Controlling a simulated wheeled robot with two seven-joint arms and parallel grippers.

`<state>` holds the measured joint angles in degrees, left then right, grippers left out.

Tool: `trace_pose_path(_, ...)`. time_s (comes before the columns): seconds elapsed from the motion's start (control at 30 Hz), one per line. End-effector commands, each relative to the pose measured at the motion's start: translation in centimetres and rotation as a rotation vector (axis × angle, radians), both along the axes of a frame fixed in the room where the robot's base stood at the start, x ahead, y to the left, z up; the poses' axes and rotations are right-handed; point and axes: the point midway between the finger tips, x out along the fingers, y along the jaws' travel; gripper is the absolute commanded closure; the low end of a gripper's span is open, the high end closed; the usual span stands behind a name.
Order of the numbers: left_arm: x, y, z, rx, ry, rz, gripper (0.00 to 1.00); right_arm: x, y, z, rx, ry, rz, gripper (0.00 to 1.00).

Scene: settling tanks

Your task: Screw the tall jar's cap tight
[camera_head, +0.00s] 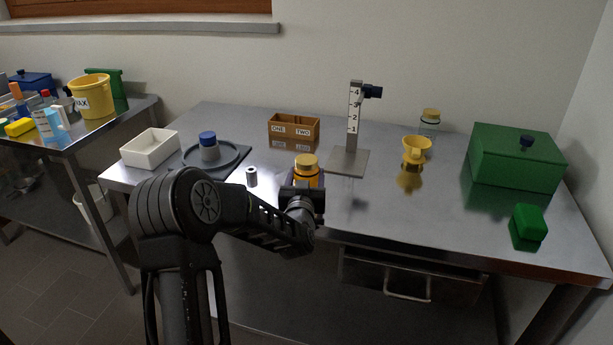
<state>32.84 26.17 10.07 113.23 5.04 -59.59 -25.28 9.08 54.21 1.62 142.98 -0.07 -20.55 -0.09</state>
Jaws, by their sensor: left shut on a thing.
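An orange-amber jar with a yellow cap (306,162) stands near the front middle of the steel table. My left gripper (303,190) is at its near side, shut on the jar below the cap; the fingers and the jar's lower part are mostly hidden. The cap sits on top and looks level; how tight it is cannot be told. A clear glass jar (429,131) with a tan cap (431,113) stands at the back right. A grey jar with a blue cap (208,138) stands on a round dark plate at the left. My right gripper is not in view.
A small grey cylinder (251,176) stands left of my gripper. Behind are a two-part brown box (293,130) and a numbered post (353,120). A yellow funnel (416,149), green box (516,158) and small green block (530,222) are right; a white tray (150,148) is left.

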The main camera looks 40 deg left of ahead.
Motion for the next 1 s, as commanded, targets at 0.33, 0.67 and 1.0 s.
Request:
trace_pose_path(0.33, 0.07, -0.02, -0.04, 0.003, -0.005, -0.001, 1.0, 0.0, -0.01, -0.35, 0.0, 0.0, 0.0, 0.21)
trace_pose_path(0.67, 0.03, -0.04, -0.14, 0.001, -0.001, -0.001, 0.18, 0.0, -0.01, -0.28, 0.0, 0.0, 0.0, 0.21)
trace_pose_path(1.0, 0.04, -0.02, 0.28, 0.001, -0.001, -0.001, 0.18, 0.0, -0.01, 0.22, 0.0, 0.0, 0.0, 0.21)
